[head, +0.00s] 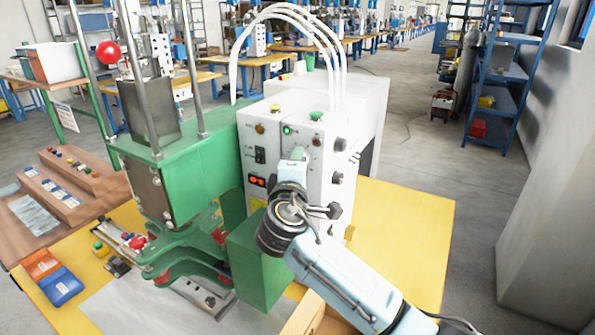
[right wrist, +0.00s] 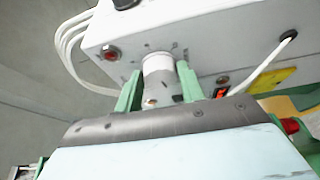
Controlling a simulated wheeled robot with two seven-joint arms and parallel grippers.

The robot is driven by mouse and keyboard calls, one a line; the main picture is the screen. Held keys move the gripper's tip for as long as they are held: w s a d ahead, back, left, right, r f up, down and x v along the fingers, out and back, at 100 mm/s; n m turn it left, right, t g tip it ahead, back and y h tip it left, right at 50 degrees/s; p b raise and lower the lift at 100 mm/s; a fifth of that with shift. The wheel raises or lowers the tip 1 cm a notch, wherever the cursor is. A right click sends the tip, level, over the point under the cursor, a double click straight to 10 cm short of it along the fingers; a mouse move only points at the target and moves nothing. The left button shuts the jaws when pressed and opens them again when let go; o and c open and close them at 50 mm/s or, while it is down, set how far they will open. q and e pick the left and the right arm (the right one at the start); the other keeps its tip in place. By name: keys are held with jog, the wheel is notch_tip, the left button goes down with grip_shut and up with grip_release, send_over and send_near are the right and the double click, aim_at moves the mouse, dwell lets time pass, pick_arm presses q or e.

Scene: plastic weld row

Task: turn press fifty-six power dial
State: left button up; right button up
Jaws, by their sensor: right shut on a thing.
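The white control box (head: 318,165) of the press stands on the yellow table beside the green press (head: 180,165). My right gripper (head: 297,155) is at the box's front face. In the right wrist view its green fingers (right wrist: 158,78) stand on both sides of a pale grey dial (right wrist: 160,66) with dark marks and are shut on it. The gripper hides the dial in the head view. No number is readable on the press. My left gripper is not in view.
Yellow tabletop (head: 405,225) is clear at right. White hoses (head: 290,35) arch above.

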jog(key=o, duration=1)
jog(key=shift+c, duration=0.2)
jog(key=shift+s, duration=0.1)
jog(key=s+a+b, duration=0.1)
jog(key=s+a, duration=0.1)
jog(key=s, duration=1.1)
jog(key=shift+a, duration=0.35)
jog(key=shift+f, duration=0.2)
